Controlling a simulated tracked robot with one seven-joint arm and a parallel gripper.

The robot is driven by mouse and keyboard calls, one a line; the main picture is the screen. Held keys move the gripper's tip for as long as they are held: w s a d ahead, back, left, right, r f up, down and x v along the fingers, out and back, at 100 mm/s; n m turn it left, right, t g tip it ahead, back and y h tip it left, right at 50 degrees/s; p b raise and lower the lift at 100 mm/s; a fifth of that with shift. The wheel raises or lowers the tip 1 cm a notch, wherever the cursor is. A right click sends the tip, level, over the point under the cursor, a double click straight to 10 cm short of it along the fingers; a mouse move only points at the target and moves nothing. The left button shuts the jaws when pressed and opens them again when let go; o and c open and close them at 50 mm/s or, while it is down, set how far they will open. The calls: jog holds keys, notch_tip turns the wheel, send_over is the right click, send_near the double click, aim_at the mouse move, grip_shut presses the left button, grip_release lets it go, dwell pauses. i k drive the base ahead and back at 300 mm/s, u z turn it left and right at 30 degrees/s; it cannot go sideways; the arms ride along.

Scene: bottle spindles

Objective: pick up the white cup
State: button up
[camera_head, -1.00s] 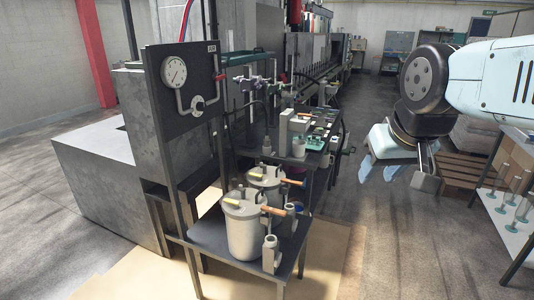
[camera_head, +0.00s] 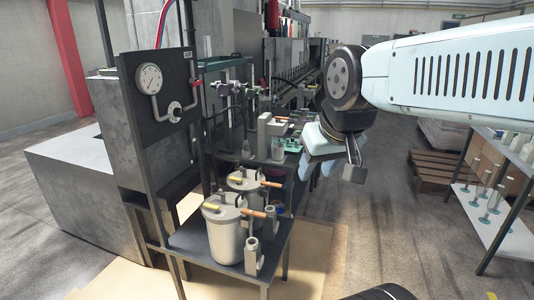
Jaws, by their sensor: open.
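A small whitish cup-like vessel (camera_head: 278,150) stands on the rear dark table, in front of a grey fixture; it is too small to tell for sure that it is the white cup. My gripper (camera_head: 332,168) hangs from the arm to the right of that table, pointing down. It is open, and I see nothing between its fingers. It is to the right of the vessel and apart from it in the picture.
Two lidded pots, a near one (camera_head: 226,232) and a rear one (camera_head: 243,181), stand on the front dark table (camera_head: 190,236) with grey bottle-like pieces. A pressure gauge (camera_head: 150,78) is on a panel at left. At right are a pallet (camera_head: 438,165) and a white shelf (camera_head: 505,226).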

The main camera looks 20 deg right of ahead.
aim_at(278, 152)
jog(key=i, duration=0.95)
jog(key=z, duration=0.05)
